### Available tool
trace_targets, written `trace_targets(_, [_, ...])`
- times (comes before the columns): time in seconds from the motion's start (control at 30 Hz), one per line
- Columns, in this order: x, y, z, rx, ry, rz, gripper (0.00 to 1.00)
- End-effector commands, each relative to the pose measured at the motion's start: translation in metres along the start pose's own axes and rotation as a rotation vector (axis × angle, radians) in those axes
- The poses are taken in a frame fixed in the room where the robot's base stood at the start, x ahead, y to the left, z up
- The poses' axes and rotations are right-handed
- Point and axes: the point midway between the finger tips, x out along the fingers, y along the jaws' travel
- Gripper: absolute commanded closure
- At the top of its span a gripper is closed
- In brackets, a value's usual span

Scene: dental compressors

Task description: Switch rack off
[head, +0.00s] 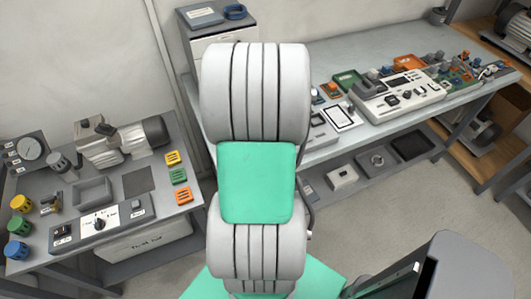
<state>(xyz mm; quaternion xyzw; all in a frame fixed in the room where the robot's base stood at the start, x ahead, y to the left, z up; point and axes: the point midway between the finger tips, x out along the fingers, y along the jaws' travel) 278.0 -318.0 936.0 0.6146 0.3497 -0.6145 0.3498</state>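No single thing in view is clearly marked as the rack. On the left table, a grey control panel (118,228) has a black rotary knob (99,224) on a white plate in its middle. A dark switch (62,232) sits at its left end and another small control (136,208) at its right end. Their labels are too small to read, and I cannot tell the switch positions. On the right bench stands a white unit (425,98) with a dark display and buttons. My gripper is not in view.
The left table also holds a pump (120,141), a gauge panel (27,150), a grey tray (93,192), and coloured blocks and cylinders. The right bench (345,58) has many small parts at its right end and a lower shelf. Bare floor (385,215) shows at right.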

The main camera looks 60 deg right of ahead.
Motion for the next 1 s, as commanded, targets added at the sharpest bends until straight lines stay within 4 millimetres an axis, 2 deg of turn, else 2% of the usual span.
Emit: trace_targets(1.0, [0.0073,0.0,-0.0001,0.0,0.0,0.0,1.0])
